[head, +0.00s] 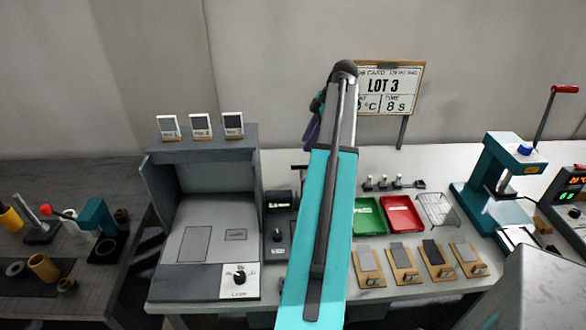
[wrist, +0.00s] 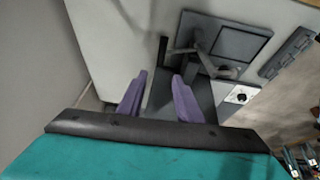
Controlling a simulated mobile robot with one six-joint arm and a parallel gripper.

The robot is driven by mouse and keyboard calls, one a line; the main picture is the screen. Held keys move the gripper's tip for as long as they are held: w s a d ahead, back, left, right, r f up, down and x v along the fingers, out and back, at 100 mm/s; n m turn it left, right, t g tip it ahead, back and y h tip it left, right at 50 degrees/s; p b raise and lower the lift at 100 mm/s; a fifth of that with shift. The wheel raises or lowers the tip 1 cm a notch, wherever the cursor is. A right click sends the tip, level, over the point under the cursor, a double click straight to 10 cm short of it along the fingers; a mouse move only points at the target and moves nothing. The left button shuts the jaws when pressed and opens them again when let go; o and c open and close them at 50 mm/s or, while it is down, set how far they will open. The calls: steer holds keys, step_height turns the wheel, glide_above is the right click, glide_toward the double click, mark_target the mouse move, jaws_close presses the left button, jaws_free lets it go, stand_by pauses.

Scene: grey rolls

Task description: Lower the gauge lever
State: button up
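A dark instrument with a small green-lit display (head: 279,199) stands right of the grey booth, and my arm hides part of it. It looks like the gauge, but I cannot be sure. A short dark bar (head: 299,168) shows above it beside my arm; I cannot tell whether it is the lever. My gripper's purple fingers (head: 314,124) are partly hidden behind my arm, high near the back of the bench. In the wrist view my gripper (wrist: 160,92) is open, its fingers apart with nothing between them. A dark metal structure (wrist: 196,60) shows beyond the fingers.
The grey booth (head: 160,180) stands left, with a dial (head: 239,276). Right of my arm are a green tray (head: 368,219), a red tray (head: 403,214), a wire rack (head: 437,210) and several wooden sample holders. A teal press (head: 500,170) stands right. A LOT 3 sign (head: 391,88) stands behind.

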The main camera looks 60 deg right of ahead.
mark_target(295, 166)
steer(key=shift+f, duration=0.1)
steer(key=shift+p+x, duration=1.9)
steer(key=shift+x, duration=4.85)
steer(key=shift+s, duration=0.1)
jaws_close()
steer(key=shift+a, duration=0.15)
